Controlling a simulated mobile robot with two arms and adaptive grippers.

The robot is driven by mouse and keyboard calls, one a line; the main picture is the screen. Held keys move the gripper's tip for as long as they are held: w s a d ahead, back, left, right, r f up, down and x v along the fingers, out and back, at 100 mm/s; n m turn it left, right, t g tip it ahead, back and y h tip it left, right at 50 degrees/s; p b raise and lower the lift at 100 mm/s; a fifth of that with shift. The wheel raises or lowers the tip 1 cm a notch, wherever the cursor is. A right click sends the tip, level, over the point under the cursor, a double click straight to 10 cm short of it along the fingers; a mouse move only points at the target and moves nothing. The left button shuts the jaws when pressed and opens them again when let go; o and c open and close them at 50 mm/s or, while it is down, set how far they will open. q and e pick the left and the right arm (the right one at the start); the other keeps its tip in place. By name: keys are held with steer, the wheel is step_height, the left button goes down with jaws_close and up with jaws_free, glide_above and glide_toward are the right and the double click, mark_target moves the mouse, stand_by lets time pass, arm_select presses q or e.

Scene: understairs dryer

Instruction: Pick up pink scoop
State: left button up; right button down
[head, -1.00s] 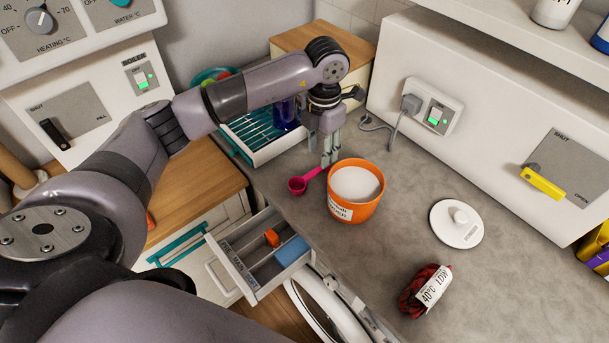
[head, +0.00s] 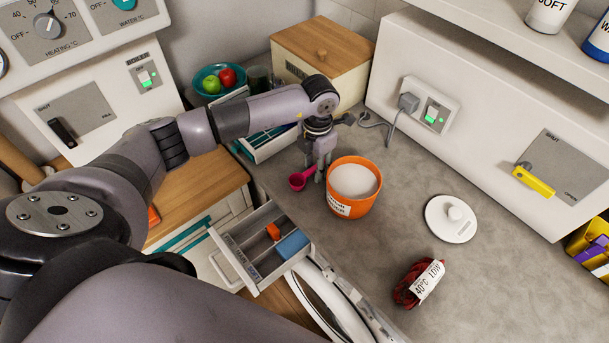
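The pink scoop (head: 297,183) lies on the grey worktop, just left of an orange tub (head: 353,205) of white powder. Its bowl shows at the left, and its handle runs up and right to my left gripper. My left gripper (head: 317,172) points down at the handle, close beside the tub. Its fingers look apart, one on each side of the handle, which they partly hide. The scoop still rests on the worktop. My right gripper is not in view.
A white lid (head: 438,225) and a dark red bundle with a label (head: 420,283) lie to the right on the worktop. An open drawer (head: 262,250) juts out in front. The right worktop is mostly clear.

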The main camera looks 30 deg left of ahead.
mark_target(315, 167)
arm_select(q)
jaws_close()
stand_by(0.3)
steer(key=shift+r, duration=0.15)
steer(key=shift+w+r, duration=0.1)
steer(key=shift+r, duration=0.45)
step_height(315, 167, up, 19)
steer(key=b, duration=0.4)
steer(key=shift+f, duration=0.15)
